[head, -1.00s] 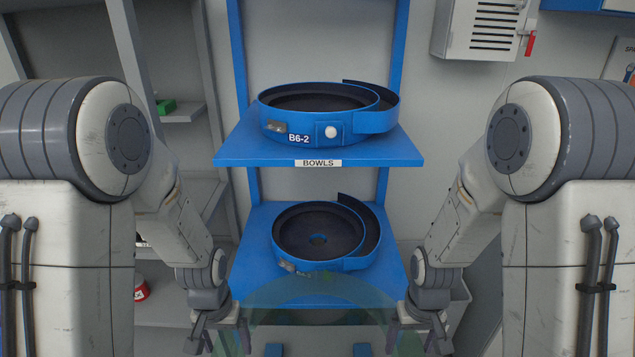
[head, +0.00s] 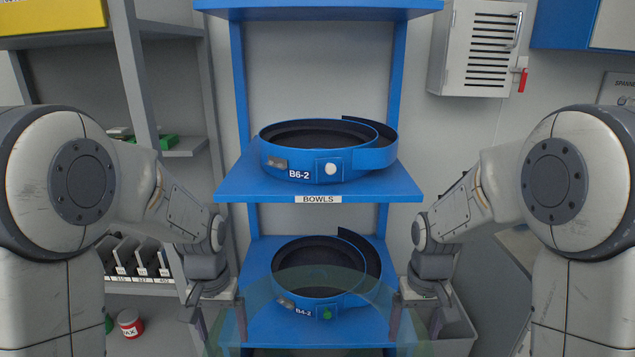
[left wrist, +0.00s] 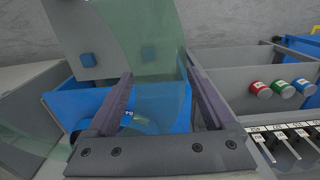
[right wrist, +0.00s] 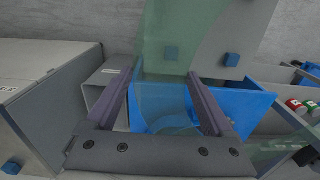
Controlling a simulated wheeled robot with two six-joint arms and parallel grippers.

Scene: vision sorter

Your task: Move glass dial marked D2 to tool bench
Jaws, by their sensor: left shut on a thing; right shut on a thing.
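The glass dial (head: 370,315) is a large, clear greenish disc at the bottom middle of the head view. Its upper edge overlaps the lower bowl in the picture, and its lower part is cut off. I can read no D2 mark. My left gripper (head: 215,322) is shut on its left side and my right gripper (head: 427,320) on its right side. The glass passes between the fingers in the left wrist view (left wrist: 155,45) and in the right wrist view (right wrist: 165,45). I cannot identify the tool bench.
A blue rack ahead holds a bowl marked B6-2 (head: 370,155) on the shelf labelled BOWLS (head: 390,183) and a bowl marked B4-2 (head: 340,301) below. Grey shelving (head: 185,146) stands left, with a red can (head: 130,324) low down. A grey cabinet (head: 478,50) hangs right.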

